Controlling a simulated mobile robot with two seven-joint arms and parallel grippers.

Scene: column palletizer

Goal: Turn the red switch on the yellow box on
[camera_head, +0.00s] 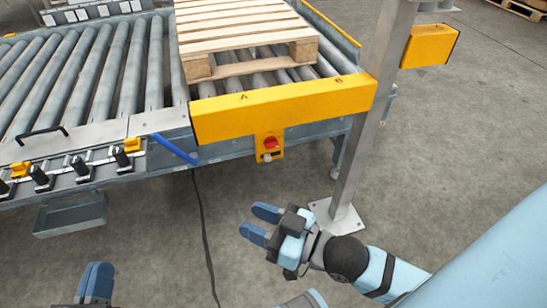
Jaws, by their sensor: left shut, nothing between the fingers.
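The red switch (270,141) sits on the upper part of a small yellow box (276,153). The box is mounted under the front yellow guard of the roller conveyor. Too little detail shows to tell the switch's position. My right gripper (260,223) is below the box, over the floor and apart from it; its two blue fingers are spread with nothing between them. My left gripper (97,281) is at the bottom left edge, shut and empty, far from the box. Part of it is cut off by the frame.
A wooden pallet (240,30) lies on the conveyor rollers (115,75). A grey metal post (370,120) stands right of the box, near my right gripper. A blue lever (174,149) juts out left of the box. A black cable (203,225) hangs to the open floor.

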